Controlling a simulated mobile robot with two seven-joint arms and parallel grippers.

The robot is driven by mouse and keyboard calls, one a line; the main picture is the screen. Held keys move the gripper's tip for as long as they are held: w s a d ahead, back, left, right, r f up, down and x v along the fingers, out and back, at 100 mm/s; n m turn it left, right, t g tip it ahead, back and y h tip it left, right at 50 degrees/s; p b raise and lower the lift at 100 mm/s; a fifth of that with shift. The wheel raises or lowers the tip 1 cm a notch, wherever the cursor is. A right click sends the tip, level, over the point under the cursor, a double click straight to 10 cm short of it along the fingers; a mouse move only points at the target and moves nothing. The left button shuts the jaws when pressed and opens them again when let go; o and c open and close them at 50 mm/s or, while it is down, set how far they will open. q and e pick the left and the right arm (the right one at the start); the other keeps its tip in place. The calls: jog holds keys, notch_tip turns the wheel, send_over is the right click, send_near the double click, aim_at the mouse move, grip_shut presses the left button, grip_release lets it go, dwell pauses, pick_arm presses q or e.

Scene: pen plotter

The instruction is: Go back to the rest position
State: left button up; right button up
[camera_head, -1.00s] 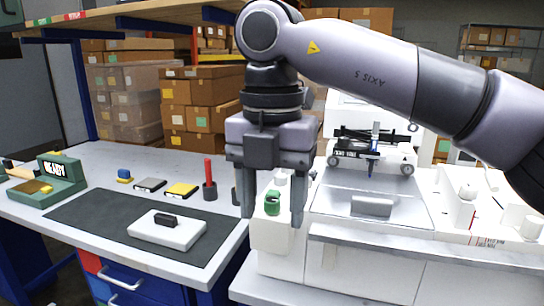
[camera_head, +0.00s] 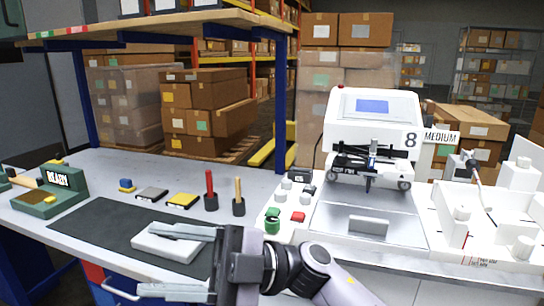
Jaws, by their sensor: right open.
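My right gripper (camera_head: 178,262) is low in the front of the head view, pointing left with its two fingers spread apart and nothing between them. It hangs in front of the table edge and covers part of the white block (camera_head: 165,247) on the dark mat (camera_head: 95,226). The pen plotter (camera_head: 372,130) stands at the right with a blue screen, the number 8 and a carriage over its bed. Its control panel carries a green knob (camera_head: 272,222) and a red button (camera_head: 298,217). My left gripper is not in view.
A green device reading READY (camera_head: 58,180) stands at the table's left. Small blue, grey and yellow pads (camera_head: 183,201) and two holders with a red and a wooden stick (camera_head: 210,190) line the mat's back. A MEDIUM sign (camera_head: 440,137) and white trays are at right.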

jog(key=w+d+f+m+t+h+p, duration=0.2)
jog(key=w+d+f+m+t+h, duration=0.25)
jog(key=d+f+m+t, duration=0.65)
jog(key=w+d+f+m+t+h+p, duration=0.1)
jog(key=w+d+f+m+t+h, duration=0.45)
jog(key=m+t, duration=1)
jog(key=s+d+f+m+g+h+p, duration=0.1)
jog(key=s+d+f+m+g+h, duration=0.1)
jog(key=s+d+f+g+h, duration=0.2)
jog(key=s+d+f+m+g+h+p, duration=0.1)
jog(key=s+d+f+g+h, duration=0.3)
jog(key=s+d+f, duration=0.7)
jog(key=s+f+m, duration=0.1)
jog(key=s+f, duration=0.2)
jog(key=f, duration=0.3)
jog(key=shift+f+h, duration=0.2)
jog(key=shift+h, duration=0.1)
